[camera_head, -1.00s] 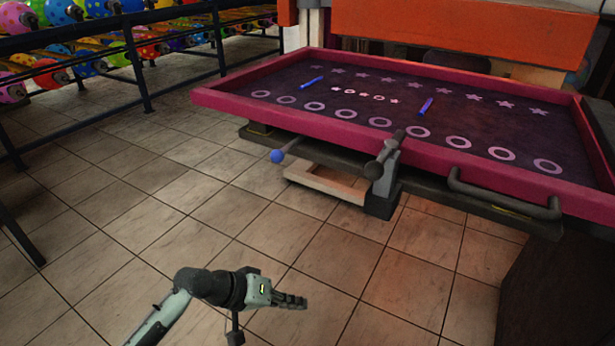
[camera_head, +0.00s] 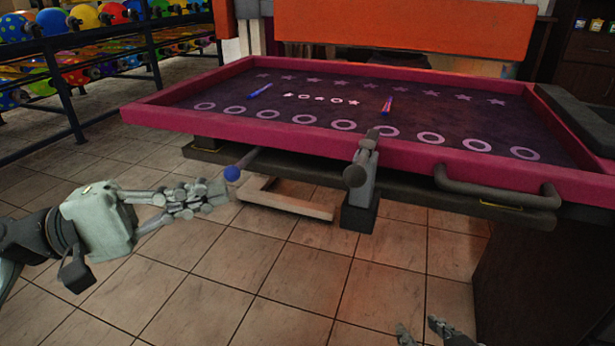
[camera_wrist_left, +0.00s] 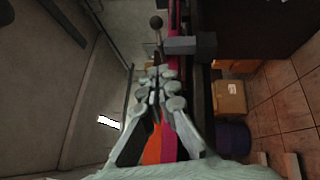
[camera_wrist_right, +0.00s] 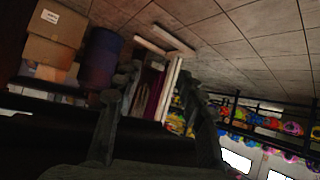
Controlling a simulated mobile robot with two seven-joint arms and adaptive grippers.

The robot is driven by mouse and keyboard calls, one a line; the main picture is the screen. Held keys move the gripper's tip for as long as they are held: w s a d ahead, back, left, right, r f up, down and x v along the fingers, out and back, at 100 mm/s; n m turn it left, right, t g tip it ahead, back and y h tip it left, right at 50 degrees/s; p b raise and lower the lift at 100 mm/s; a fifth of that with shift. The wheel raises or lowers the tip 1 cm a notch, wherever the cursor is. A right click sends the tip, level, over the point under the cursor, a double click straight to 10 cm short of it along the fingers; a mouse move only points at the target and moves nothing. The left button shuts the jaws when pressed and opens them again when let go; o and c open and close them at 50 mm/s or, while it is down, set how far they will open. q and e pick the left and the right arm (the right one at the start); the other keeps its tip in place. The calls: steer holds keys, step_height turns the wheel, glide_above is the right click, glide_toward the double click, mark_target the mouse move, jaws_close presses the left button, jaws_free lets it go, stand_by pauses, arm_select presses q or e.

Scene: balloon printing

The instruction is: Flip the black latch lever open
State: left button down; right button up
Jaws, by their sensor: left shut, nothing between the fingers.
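The black latch lever (camera_head: 361,158), with a round dark end, sits on a grey bracket at the front edge of the pink-framed printing table (camera_head: 290,134). A dark ball-ended lever, seemingly the same one, shows beyond my left fingertips in the left wrist view (camera_wrist_left: 156,23). My right gripper (camera_head: 421,331) is low at the bottom edge of the head view. Its fingers stand apart in the right wrist view (camera_wrist_right: 155,85), with nothing between them.
A dark handle bar (camera_head: 497,190) juts from the table's front right. A pale frame (camera_head: 285,199) sticks out under the table. Balloon racks (camera_head: 70,95) stand at the back left. The tiled floor in front is clear.

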arm_select(q)
steer(key=shift+d, duration=0.1)
arm_select(e)
steer(key=shift+d, duration=0.1)
arm_select(q)
steer(key=p, duration=0.2)
glide_toward(365, 153)
steer(key=d, duration=0.1)
steer(key=s+d+p, duration=0.1)
steer(key=d, duration=0.1)
steer(key=shift+s+d, duration=0.1)
steer(key=shift+s, duration=0.1)
arm_select(e)
steer(key=s+d+f+m+g+h, duration=0.1)
steer(key=s+d+f+g+h, duration=0.2)
steer(key=s+d+f+g, duration=0.3)
steer(key=s+d+g, duration=0.1)
steer(key=s+d, duration=0.3)
steer(key=s, duration=0.1)
steer(key=shift+s+f+m, duration=0.25)
steer(key=shift+f+m, duration=0.05)
steer(key=shift+w, duration=0.1)
